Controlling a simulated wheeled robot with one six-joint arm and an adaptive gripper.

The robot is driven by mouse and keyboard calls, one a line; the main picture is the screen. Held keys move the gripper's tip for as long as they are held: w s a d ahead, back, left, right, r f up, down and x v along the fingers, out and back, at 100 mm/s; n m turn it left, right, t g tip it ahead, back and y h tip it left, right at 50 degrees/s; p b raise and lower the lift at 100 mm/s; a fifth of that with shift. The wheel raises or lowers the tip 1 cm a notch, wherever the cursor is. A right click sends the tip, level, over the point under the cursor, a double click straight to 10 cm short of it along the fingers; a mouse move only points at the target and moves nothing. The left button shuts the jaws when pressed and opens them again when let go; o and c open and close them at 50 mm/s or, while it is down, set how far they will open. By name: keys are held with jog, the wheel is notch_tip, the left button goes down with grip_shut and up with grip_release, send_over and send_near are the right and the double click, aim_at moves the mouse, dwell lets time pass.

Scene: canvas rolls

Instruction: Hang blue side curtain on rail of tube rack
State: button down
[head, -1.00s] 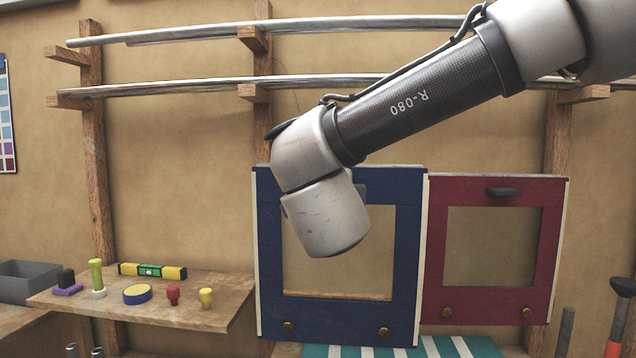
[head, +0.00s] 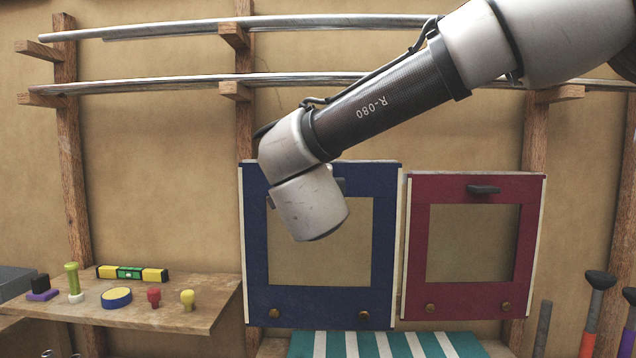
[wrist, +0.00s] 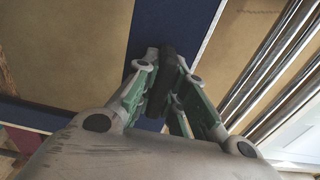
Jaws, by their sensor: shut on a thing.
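The blue side curtain (head: 255,240), a navy panel with a clear window and two brass knobs at its bottom, hangs upright below the rack rails in the head view. My gripper (wrist: 163,75) is shut on the black handle (wrist: 160,88) of the blue curtain, seen in the wrist view. In the head view my wrist covers the fingers and most of that handle. The tube rack has wooden posts (head: 68,160) with arms carrying metal tubes; the lower rail (head: 150,86) runs well above the curtain's top edge. Whether the curtain touches anything behind is unclear.
A red curtain (head: 415,250) hangs close to the right of the blue one. A wooden shelf (head: 200,312) with a level (head: 132,273) and small items stands at left. A teal-and-white striped roll (head: 335,345) lies below. Handled tools (head: 597,300) stand at right.

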jog(key=w, duration=0.8)
jog(key=shift+w+d, duration=0.2)
jog(key=shift+r, duration=0.1)
dwell(0.6)
jog(key=shift+f, duration=1.65)
jog(key=c, duration=1.4)
grip_release()
jog(key=shift+s+f, duration=0.1)
jog(key=s, duration=1.2)
jog(key=shift+a, duration=0.2)
